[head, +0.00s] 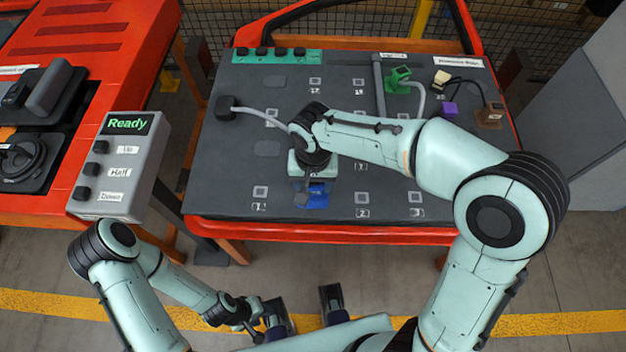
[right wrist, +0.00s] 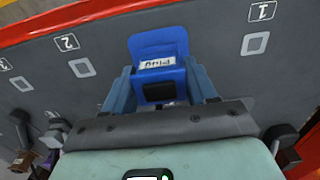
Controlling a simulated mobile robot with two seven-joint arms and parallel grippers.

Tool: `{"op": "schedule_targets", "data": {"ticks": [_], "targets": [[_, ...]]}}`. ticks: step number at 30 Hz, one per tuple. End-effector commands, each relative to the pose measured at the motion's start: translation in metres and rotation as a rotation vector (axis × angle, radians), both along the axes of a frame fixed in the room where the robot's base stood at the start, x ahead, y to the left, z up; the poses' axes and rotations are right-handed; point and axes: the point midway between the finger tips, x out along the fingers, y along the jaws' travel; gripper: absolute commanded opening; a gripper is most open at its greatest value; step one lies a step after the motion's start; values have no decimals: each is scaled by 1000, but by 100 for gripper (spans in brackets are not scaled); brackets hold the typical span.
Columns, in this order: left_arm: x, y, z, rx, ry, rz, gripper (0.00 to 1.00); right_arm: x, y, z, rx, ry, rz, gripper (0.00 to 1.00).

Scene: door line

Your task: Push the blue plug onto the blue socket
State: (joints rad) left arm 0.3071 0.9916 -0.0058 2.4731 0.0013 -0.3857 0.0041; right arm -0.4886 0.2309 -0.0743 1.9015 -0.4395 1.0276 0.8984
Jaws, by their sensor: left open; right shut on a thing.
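My right gripper (head: 312,190) points down over the front middle of the dark grey panel (head: 235,180), shut on the blue plug. In the right wrist view the blue plug (right wrist: 158,72) sits between both fingers of the gripper (right wrist: 160,92), with an upside-down white label and a dark block. A flat blue piece (right wrist: 152,42) lies just beyond it, between marks 1 and 2; I cannot tell whether this is the socket or part of the plug. Blue also shows below the gripper in the head view (head: 314,202). My left gripper (head: 305,309) is open and empty, low near my body.
A grey cable (head: 262,116) runs from a black block (head: 226,107) towards my right wrist. Green (head: 398,76), purple (head: 449,109) and brown (head: 489,116) pieces are at the panel's back right. A "Ready" button box (head: 120,165) stands left.

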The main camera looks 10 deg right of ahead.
Motion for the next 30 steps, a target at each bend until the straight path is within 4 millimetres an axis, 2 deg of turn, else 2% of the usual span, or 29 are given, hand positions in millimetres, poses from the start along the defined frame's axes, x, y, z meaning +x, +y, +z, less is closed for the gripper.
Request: {"op": "schedule_targets", "data": {"ticks": [13,30], "targets": [[0,0,-1,0,0,0,43,0,0,-1,0,0,0,0],[-3,0,-12,0,4,0,43,0,0,-17,0,1,0,0]]}}
